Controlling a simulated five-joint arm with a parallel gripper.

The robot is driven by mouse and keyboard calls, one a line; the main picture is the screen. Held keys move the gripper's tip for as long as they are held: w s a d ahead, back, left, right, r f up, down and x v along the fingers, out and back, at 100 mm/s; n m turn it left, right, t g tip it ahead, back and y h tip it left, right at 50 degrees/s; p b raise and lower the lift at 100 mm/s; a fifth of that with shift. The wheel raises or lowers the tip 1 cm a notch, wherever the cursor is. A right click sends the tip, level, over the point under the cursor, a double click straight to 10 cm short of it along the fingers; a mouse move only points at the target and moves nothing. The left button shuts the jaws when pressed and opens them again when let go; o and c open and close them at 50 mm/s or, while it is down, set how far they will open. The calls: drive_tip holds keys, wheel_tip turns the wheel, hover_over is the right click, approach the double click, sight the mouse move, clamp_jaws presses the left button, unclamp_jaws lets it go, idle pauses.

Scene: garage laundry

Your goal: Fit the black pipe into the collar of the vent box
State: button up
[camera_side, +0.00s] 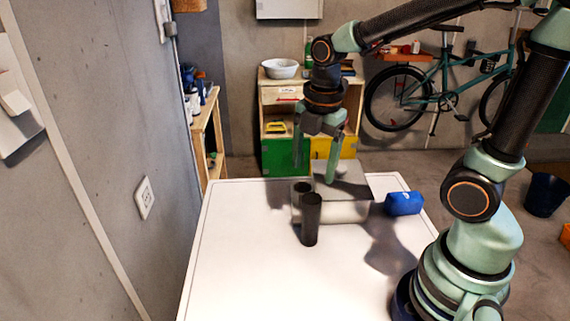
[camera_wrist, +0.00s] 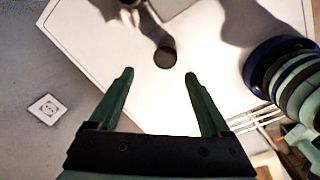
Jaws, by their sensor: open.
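The black pipe (camera_side: 311,222) stands upright on the white table, in front of the pale grey vent box (camera_side: 346,210) in the side view. A dark round collar (camera_side: 301,187) shows at the left end of the box, partly hidden by the pipe. My gripper (camera_side: 314,172) is open and empty, pointing down above the box and the pipe. In the wrist view the pipe (camera_wrist: 165,58) shows apart from and beyond the fingertips of my gripper (camera_wrist: 158,74). Part of the box is cut off by the top edge there.
A blue pouch-like object (camera_side: 403,204) lies on the white table (camera_side: 245,270), right of the box. The left and front of the table are clear. A grey wall with a socket (camera_side: 145,198) runs along the left. A shelf and a bicycle (camera_side: 440,90) are in the background.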

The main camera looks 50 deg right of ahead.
sight(311, 214)
drive_tip(key=n, duration=0.2)
drive_tip(key=f+n+g, duration=0.1)
drive_tip(key=shift+w+f+n, duration=0.15)
drive_tip(key=shift+f+n, duration=0.15)
drive_tip(key=shift+n, duration=0.1)
drive_tip(key=shift+f, duration=0.2)
drive_tip(key=f, duration=1.1)
drive_tip(key=shift+s+f, duration=0.25)
drive_tip(key=shift+f, duration=0.15)
clamp_jaws()
